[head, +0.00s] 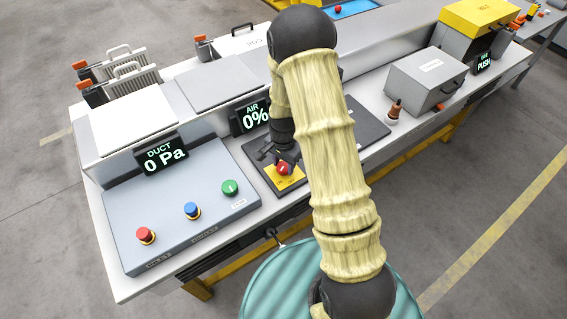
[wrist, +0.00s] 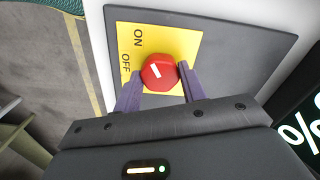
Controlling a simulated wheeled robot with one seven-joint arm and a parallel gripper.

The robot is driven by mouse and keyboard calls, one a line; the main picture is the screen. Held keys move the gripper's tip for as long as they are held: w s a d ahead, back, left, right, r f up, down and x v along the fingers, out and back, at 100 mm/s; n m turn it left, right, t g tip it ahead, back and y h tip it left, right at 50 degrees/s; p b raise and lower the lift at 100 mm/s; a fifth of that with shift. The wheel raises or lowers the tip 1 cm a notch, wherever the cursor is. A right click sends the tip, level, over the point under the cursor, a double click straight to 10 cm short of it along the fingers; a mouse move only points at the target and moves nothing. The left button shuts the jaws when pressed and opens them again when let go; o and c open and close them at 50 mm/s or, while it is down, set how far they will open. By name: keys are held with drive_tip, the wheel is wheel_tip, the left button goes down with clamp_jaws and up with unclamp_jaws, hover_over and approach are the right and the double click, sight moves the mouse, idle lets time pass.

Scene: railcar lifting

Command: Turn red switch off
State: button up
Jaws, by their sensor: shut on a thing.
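The red switch (wrist: 159,73) is a round knob with a white mark, on a yellow plate (wrist: 190,38) lettered ON and OFF, set in a dark grey panel. In the wrist view the white mark slants and does not point clearly at either word. My gripper (wrist: 158,82) has its two fingers on either side of the knob and is shut on it. In the head view the red switch (head: 283,169) and yellow plate (head: 290,183) show just beside my gripper (head: 273,158), left of my arm. My arm hides part of the dark panel there.
A sloped grey panel (head: 185,195) with a red, a blue and a green button is to the left. Displays read "DUCT 0 Pa" (head: 165,158) and "AIR 0%" (head: 254,115). A grey box (head: 425,78) and a brown-handled knob (head: 395,110) stand to the right.

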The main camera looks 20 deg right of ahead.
sight(284, 166)
drive_tip(key=n, duration=0.5)
drive_tip(key=shift+n, duration=0.3)
drive_tip(key=n, duration=0.6)
drive_tip(key=shift+w, duration=0.1)
idle(0.5)
drive_tip(key=o, duration=1)
wheel_tip(284, 166, up, 18)
drive_tip(key=shift+f+b, duration=0.25)
drive_tip(key=shift+b, duration=0.35)
